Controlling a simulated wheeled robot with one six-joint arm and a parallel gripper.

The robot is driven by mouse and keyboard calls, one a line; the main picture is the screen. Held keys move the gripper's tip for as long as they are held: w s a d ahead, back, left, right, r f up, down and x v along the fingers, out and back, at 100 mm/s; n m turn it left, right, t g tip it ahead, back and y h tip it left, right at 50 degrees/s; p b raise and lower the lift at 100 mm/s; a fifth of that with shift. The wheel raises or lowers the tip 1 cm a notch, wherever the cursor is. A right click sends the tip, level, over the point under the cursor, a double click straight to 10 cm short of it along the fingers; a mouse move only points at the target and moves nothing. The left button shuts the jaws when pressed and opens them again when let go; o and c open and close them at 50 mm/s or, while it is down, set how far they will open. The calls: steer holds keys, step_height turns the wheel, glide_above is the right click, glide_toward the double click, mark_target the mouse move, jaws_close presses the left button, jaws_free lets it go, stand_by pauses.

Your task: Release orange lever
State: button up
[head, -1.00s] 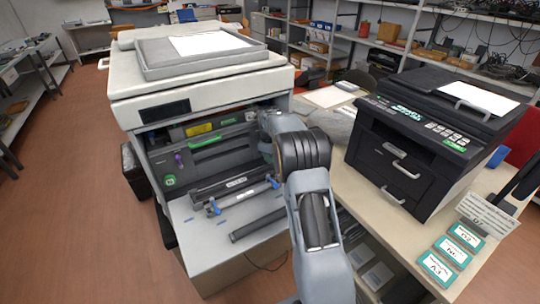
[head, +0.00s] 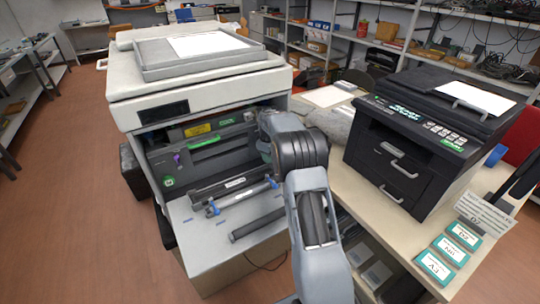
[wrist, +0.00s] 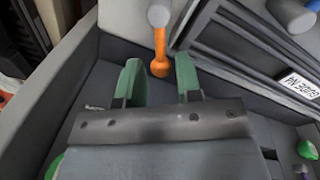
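The orange lever (wrist: 160,45) shows at the top middle of the wrist view, with a pale grey round end at the top and a rounded orange end below. My gripper (wrist: 158,77) has its two green fingers apart, one on each side of the lever's lower orange end. Gaps show between the lever and both fingers, and I cannot tell the exact depth between them. The lever cannot be made out there.
Beside the lever is a dark ribbed panel (wrist: 250,50) with a white label (wrist: 298,86). Grey walls lie close around my gripper. The copier's pulled-out shelf (head: 205,255) carries dark rods with blue ends. A black printer (head: 425,150) stands on the table at right.

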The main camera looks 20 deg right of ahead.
mark_target(267, 165)
steer(key=shift+s+a, duration=0.1)
steer(key=n+b, duration=0.1)
steer(key=a+n+b, duration=0.1)
steer(key=n, duration=0.1)
steer(key=shift+s+f, duration=0.2)
steer(key=shift+s, duration=0.15)
steer(key=n, duration=0.1)
steer(key=s+n+b, duration=0.1)
steer(key=a+n+b, duration=0.1)
steer(key=n, duration=0.1)
steer(key=shift+s+y, duration=0.3)
step_height(267, 165, up, 13)
steer(key=s, duration=0.1)
steer(key=s+a+m+t+p, duration=0.1)
steer(key=s+a+m, duration=0.4)
steer(key=s, duration=0.6)
steer(key=s+a+r+m+t+p, duration=0.1)
steer(key=s+a+m, duration=0.4)
steer(key=s, duration=0.6)
steer(key=shift+a+m, duration=0.35)
steer(key=shift+m, duration=0.35)
